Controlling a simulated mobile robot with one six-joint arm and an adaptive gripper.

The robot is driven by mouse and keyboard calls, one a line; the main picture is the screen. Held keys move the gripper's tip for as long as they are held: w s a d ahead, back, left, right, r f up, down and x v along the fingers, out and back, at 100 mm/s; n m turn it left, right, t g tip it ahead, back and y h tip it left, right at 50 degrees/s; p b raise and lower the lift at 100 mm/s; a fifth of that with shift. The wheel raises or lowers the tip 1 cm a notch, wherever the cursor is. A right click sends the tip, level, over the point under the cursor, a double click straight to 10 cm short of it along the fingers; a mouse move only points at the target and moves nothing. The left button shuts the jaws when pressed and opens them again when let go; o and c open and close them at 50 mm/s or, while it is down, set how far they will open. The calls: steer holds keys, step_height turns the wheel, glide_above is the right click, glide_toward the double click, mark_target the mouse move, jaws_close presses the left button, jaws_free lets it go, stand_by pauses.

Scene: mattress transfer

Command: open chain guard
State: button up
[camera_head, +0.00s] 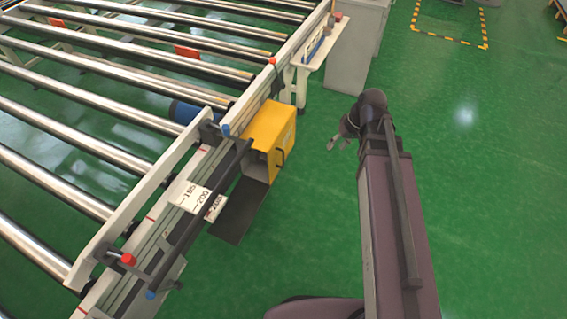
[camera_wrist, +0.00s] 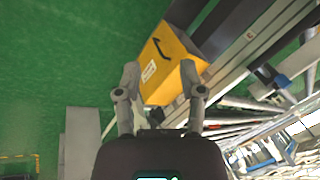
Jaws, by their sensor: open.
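The yellow chain guard (camera_head: 268,130) is a box on the outer side of the roller conveyor's frame. A dark curved handle (camera_head: 283,157) is on its outer face. My gripper (camera_head: 338,141) is open and empty, to the right of the guard and apart from it. In the wrist view, the yellow guard (camera_wrist: 178,62) is ahead of my open gripper (camera_wrist: 161,72), partly framed by the fingers. The dark handle (camera_wrist: 160,48) and a white label (camera_wrist: 149,71) show on its face. The lower part of the guard is partly hidden by the fingers.
The roller conveyor (camera_head: 110,130) fills the left side. A dark flat panel (camera_head: 240,212) and a dark rail lie beside the guard. A grey cabinet (camera_head: 358,45) stands behind. The green floor (camera_head: 480,190) is clear at the right.

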steer(key=w+a+f+n+t+y+b, duration=0.1)
steer(key=w+f+n+y+b, duration=0.3)
steer(key=f+b, duration=0.7)
steer(key=w+a+f+n+y+b, duration=0.2)
steer(key=w+f+b, duration=0.6)
steer(key=b, duration=1.3)
steer(key=w+a+f+n+t+y+b, duration=0.1)
steer(key=w+f+n+y+b, duration=0.5)
steer(key=f+b, duration=0.8)
steer(key=y+b, duration=0.1)
steer(key=b, duration=0.2)
steer(key=shift+w+a+n+t+y, duration=0.2)
steer(key=shift+w+n+t+y, duration=0.1)
steer(key=shift+w+y, duration=0.1)
steer(key=shift+a, duration=0.2)
glide_above(283, 166)
steer(key=shift+w, duration=0.3)
jaws_close()
